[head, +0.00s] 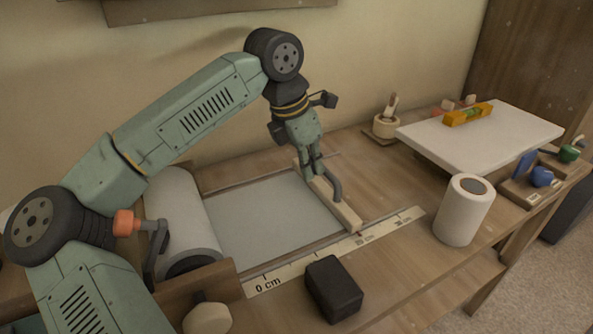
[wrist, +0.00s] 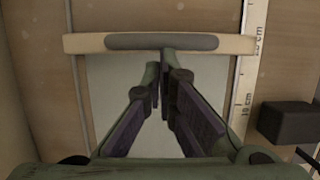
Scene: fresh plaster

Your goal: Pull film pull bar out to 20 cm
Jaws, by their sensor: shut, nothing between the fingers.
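The film pull bar (head: 348,217) is a pale wooden strip with a dark grey handle (head: 336,187). It lies across the end of the grey film (head: 265,215), which stretches from the roll (head: 182,212). The bar's near end is by the 20 cm label on the ruler (head: 310,260). In the wrist view, the bar (wrist: 85,43) and handle (wrist: 160,41) lie just beyond my gripper (wrist: 159,76). My gripper (head: 314,172) is shut and empty beside the handle, on the roll side. I cannot tell whether it touches the handle.
A black block (head: 333,288) sits in front of the ruler. A white cylinder (head: 464,210) stands to the right. A white slab (head: 480,137) bears an orange level (head: 468,115). A crank with a red knob (head: 126,222) stands by the roll. Bare wood lies right of the bar.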

